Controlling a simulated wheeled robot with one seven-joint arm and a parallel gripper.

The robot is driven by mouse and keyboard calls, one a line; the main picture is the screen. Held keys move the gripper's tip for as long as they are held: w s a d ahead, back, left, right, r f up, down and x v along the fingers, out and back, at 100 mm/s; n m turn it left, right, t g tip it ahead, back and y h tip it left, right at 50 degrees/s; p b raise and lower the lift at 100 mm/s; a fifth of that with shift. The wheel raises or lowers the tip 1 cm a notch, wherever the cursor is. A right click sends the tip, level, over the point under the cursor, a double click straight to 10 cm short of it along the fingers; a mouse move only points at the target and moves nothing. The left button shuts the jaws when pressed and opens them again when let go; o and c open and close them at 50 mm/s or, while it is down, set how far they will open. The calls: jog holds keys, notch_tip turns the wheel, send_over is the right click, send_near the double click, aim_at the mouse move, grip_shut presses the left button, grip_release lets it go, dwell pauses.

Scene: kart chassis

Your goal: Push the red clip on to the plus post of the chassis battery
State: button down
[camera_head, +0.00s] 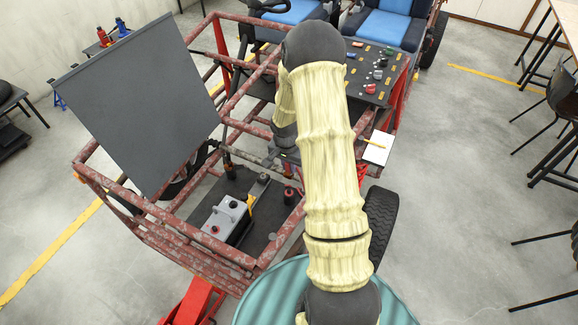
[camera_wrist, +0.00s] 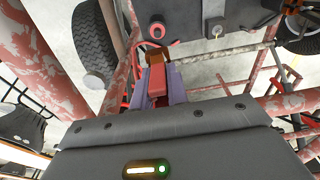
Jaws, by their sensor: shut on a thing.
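In the wrist view my gripper (camera_wrist: 160,88) is shut on the red clip (camera_wrist: 158,80), which sits between its two greyish-purple fingers. The clip's brownish front end (camera_wrist: 155,57) sticks out past the fingertips. In the head view the chassis battery (camera_head: 228,213) is a grey box low in the front of the frame, with a red post (camera_head: 215,229) on its near side and a dark post (camera_head: 233,204) farther back. The battery stands apart from my arm. My arm hides most of my gripper and the clip there.
Rusty red frame tubes (camera_head: 180,226) surround the battery bay. A large dark panel (camera_head: 138,104) leans up at the left. Black cylindrical parts (camera_head: 289,195) stand on the bay floor right of the battery. A wheel (camera_head: 382,222) is at the right.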

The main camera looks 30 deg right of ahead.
jog(key=shift+r, duration=0.1)
jog(key=shift+r+p, duration=0.7)
jog(key=shift+r, duration=0.05)
jog(key=shift+a, duration=0.2)
jog(key=shift+s+a+f, duration=0.1)
jog(key=shift+a, duration=0.3)
jog(key=s+a+b, duration=0.2)
jog(key=a+b, duration=0.2)
jog(key=a, duration=0.9)
jog(key=s+a+b, duration=0.2)
jog(key=a+b, duration=0.3)
jog(key=a, duration=0.9)
jog(key=shift+s+a, duration=0.2)
notch_tip(320, 180, down, 5)
jog(key=b, duration=0.4)
jog(key=shift+b, duration=0.4)
